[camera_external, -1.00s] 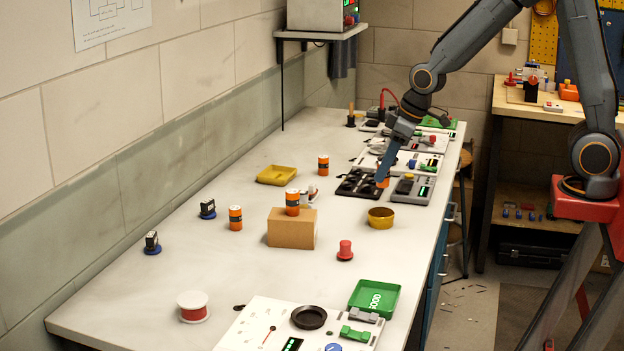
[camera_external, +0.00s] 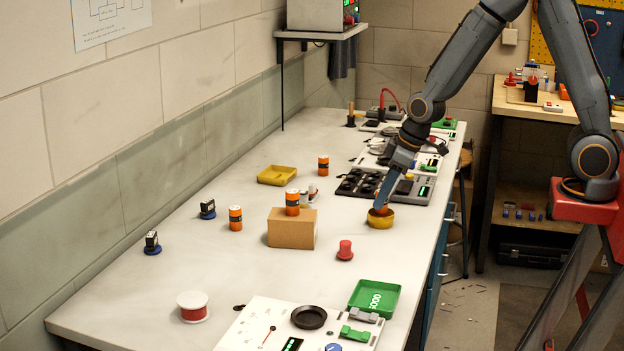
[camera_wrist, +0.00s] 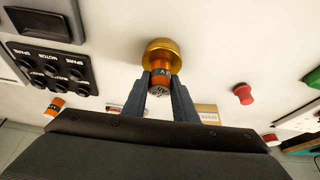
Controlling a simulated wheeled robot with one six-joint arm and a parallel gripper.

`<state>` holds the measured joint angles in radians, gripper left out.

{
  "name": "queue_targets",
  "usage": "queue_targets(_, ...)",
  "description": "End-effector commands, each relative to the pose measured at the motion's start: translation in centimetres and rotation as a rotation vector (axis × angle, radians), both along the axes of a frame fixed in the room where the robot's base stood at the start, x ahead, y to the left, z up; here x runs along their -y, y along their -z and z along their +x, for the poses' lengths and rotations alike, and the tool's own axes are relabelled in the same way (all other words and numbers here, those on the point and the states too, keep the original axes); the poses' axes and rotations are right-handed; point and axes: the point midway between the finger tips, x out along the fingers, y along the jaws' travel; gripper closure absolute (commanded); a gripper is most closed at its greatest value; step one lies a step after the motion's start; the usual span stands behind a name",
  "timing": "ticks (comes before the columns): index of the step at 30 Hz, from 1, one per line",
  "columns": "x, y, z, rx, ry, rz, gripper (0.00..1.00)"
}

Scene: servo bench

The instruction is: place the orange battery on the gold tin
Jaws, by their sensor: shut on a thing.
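The gold tin (camera_external: 380,221) stands on the bench right of the cardboard box, and it shows at the top middle of the wrist view (camera_wrist: 161,49). My gripper (camera_external: 380,207) is shut on an orange battery (camera_wrist: 160,78), which sits between the two fingertips in the wrist view (camera_wrist: 160,84). In the outside view the battery (camera_external: 384,210) is mostly hidden by the fingers, right above the tin. Its far end overlaps the tin's opening in the wrist view. I cannot tell whether it touches the tin.
A red button-like piece (camera_external: 345,250) and a green tray (camera_external: 374,298) stand nearer. A black-and-grey panel (camera_external: 411,188) lies behind the tin.

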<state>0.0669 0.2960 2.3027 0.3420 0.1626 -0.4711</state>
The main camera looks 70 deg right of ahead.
Motion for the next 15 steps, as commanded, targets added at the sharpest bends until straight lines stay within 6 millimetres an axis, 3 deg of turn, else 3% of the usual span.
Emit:
queue_targets(1,0.0,0.09,0.0,0.0,0.0,0.0,0.7)
queue_targets(4,0.0,0.02,0.0,0.0,0.0,0.0,0.56)
queue_targets(15,0.0,-0.27,-0.01,0.0,0.0,0.0,0.56)
